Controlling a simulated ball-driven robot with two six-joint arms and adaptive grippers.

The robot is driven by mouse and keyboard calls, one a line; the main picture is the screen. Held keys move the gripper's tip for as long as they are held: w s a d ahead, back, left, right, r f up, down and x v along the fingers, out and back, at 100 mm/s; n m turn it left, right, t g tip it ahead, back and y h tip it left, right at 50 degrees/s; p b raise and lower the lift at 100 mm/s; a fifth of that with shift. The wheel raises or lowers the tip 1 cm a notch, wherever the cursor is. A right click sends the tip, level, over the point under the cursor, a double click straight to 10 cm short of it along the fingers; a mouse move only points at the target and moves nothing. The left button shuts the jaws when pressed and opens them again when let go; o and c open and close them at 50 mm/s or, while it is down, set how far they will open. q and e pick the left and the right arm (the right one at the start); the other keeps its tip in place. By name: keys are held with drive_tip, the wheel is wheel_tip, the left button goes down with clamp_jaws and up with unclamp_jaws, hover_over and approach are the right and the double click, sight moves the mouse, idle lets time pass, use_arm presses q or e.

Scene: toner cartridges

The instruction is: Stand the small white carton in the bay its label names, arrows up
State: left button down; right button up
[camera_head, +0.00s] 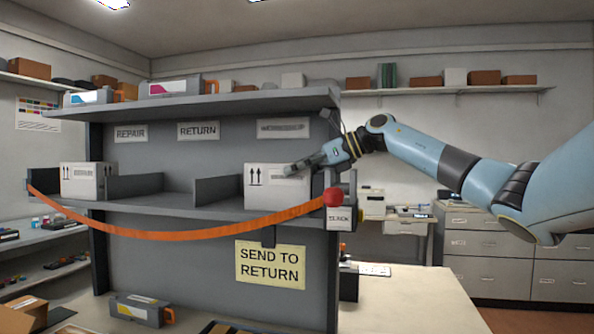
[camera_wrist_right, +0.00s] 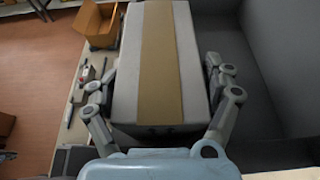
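A white carton (camera_head: 264,190) with upward arrows and a label too small to read stands upright at the right end of the middle shelf, under a card (camera_head: 283,128) I cannot read. My right gripper (camera_head: 305,165) is at this carton, one finger across its front face. In the right wrist view the gripper (camera_wrist_right: 163,75) has a finger along each side of the taped carton (camera_wrist_right: 184,60), tips seemingly against it. Another white carton (camera_head: 84,181) with arrows stands in the left bay. Cards read REPAIR (camera_head: 131,133) and RETURN (camera_head: 198,130). My left gripper is not in view.
An orange strap (camera_head: 200,233) sags across the shelf front to a red ball (camera_head: 333,197). A yellow SEND TO RETURN sign (camera_head: 270,265) hangs below. Low dividers (camera_head: 212,190) separate the bays. The bay under RETURN looks empty. Toner cartridges (camera_head: 172,88) lie on top.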

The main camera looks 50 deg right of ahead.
drive_tip(key=o, duration=0.3)
drive_tip(key=shift+s+r, duration=0.1)
drive_tip(key=shift+s+d, duration=0.1)
drive_tip(key=shift+d, duration=0.1)
use_arm(q)
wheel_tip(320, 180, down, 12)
drive_tip(key=b, duration=1.2)
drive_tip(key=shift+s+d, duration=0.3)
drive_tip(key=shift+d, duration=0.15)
use_arm(e)
drive_tip(key=v, duration=1.1)
drive_tip(key=shift+s+d+r, duration=0.1)
drive_tip(key=shift+s+r, duration=0.1)
drive_tip(key=shift+s, duration=0.05)
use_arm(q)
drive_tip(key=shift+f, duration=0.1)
